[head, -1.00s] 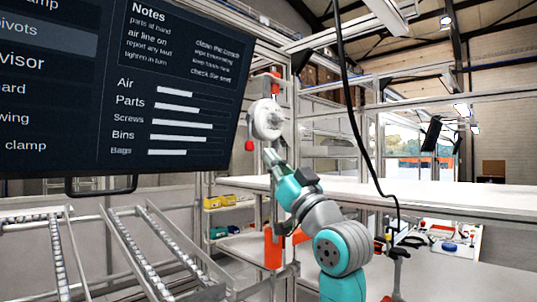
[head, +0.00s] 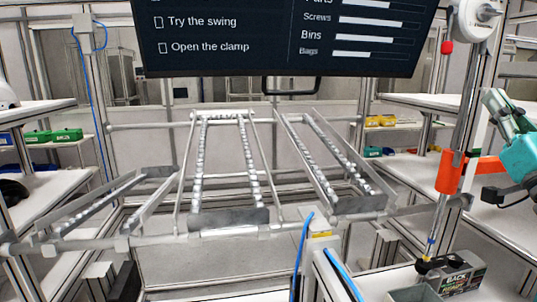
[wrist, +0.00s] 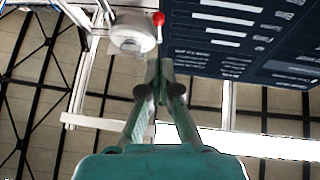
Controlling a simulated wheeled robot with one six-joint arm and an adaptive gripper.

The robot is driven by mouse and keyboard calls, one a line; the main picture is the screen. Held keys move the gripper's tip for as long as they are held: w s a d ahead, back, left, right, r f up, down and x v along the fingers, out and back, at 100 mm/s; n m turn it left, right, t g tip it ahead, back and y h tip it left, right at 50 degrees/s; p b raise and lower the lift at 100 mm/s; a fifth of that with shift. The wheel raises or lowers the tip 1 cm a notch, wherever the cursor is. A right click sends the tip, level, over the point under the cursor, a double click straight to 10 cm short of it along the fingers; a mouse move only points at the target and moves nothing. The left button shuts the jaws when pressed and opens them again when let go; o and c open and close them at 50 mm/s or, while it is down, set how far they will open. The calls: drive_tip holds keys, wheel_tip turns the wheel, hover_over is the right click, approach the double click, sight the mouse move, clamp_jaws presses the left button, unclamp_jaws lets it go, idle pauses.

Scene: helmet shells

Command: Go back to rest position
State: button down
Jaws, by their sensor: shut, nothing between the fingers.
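My gripper (wrist: 163,70) is in the middle of the wrist view, its two fingers meeting at the tips with nothing between them. It points up toward a white round fixture (wrist: 132,33) with a red knob (wrist: 158,18); the gap to the fixture cannot be judged. Most of the arm is outside that view.
A dark screen (head: 280,45) hangs above roller racks (head: 225,165) in the head view. An orange clamp-like part (head: 452,172) on a pole stands left of my arm. White shelves (head: 500,215) lie below it. A small labelled box (head: 460,270) is at lower right.

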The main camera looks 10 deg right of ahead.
drive_tip(key=w+a+f+m+g+h, duration=0.1)
drive_tip(key=a+f+m+g, duration=0.15)
drive_tip(key=f, duration=1.35)
drive_tip(key=w+a+f+m+g+h, duration=0.15)
drive_tip(key=a+f, duration=0.25)
drive_tip(key=f, duration=1.2)
drive_tip(key=s+a+f+g, duration=0.1)
drive_tip(key=s+a+f, duration=0.2)
drive_tip(key=s+f, duration=0.3)
drive_tip(key=s+a+f+n+g+y, duration=0.1)
drive_tip(key=s+a+f, duration=0.3)
drive_tip(key=s+f, duration=0.2)
drive_tip(key=s+a+f+g+y, duration=0.1)
drive_tip(key=s+a+f, duration=0.3)
drive_tip(key=f, duration=0.5)
drive_tip(key=shift+s+a+f+n+g, duration=0.1)
drive_tip(key=shift+s+f+n+g, duration=0.05)
drive_tip(key=shift+s, duration=0.3)
drive_tip(key=shift+s+a+f+n+g, duration=0.1)
drive_tip(key=shift+s+n+g, duration=0.05)
drive_tip(key=shift+s, duration=0.3)
drive_tip(key=s+a+f+n+g+y, duration=0.1)
drive_tip(key=s+a+f, duration=0.1)
drive_tip(key=s, duration=0.7)
drive_tip(key=s+a+f+n+g+y, duration=0.1)
drive_tip(key=s+a+f+n+y, duration=0.1)
drive_tip(key=s, duration=0.8)
drive_tip(key=shift+s+a+f+g, duration=0.3)
drive_tip(key=shift+a+g, duration=0.1)
drive_tip(key=shift+a, duration=0.2)
